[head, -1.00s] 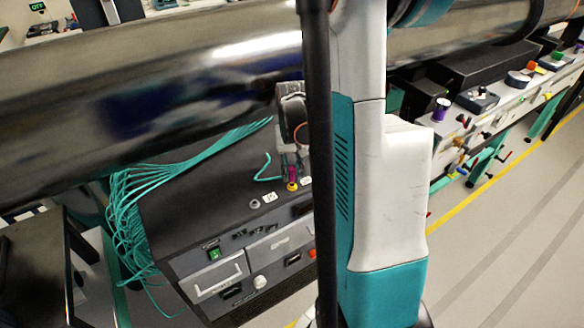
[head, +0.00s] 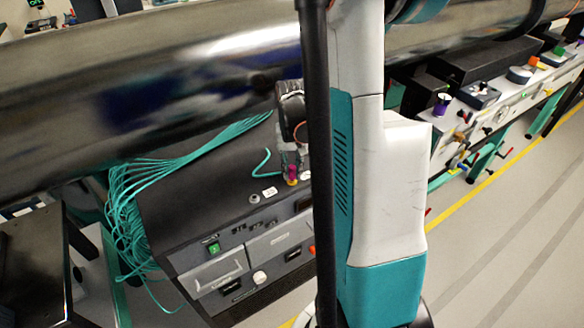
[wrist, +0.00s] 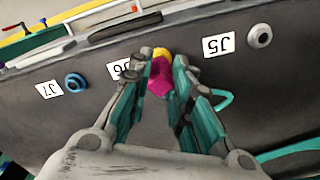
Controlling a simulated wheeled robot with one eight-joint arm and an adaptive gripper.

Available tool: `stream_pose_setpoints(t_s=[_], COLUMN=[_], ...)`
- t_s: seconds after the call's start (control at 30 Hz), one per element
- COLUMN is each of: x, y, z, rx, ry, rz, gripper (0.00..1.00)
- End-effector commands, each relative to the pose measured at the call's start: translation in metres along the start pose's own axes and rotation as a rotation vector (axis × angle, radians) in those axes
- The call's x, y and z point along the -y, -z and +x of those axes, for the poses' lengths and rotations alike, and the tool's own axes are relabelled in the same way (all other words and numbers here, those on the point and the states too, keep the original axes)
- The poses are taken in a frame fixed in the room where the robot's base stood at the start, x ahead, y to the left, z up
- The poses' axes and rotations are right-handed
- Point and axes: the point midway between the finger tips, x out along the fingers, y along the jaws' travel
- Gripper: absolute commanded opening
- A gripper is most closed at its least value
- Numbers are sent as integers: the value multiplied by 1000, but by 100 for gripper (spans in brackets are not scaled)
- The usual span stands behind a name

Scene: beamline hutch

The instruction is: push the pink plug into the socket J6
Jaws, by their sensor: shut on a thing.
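The pink plug (wrist: 160,76) is between the fingertips of my gripper (wrist: 158,82), which is shut on it; the plug also shows in the head view (head: 291,171). Its far end meets the yellow ring of socket J6 (wrist: 161,53), seen in the head view (head: 291,182) just below the plug. The plug covers the socket's opening, so how deep it sits cannot be told. The J6 label (wrist: 125,70) is left of the ring in the wrist view, partly hidden by a finger.
In the wrist view, the blue socket by label J7 (wrist: 75,82) is at left and the grey socket by label J5 (wrist: 258,36) at right. A teal cable (head: 262,163) rises near my gripper. The big metal pipe (head: 160,105) runs behind and above the dark box (head: 190,200).

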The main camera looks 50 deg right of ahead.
Motion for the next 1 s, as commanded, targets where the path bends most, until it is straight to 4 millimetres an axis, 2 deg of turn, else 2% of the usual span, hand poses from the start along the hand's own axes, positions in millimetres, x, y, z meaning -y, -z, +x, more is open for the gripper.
stream_pose_setpoints(t_s=[0.83, 0.87, 0.9, 0.97, 1.0], x=[0, 0, 0, 0, 0], y=[0, 0, 0, 0, 0], z=[9, 9, 9, 9, 9], rx=[0, 0, 0, 0, 0], ry=[0, 0, 0, 0, 0], rz=[0, 0, 0, 0, 0], gripper=[0, 21, 30, 43, 43])
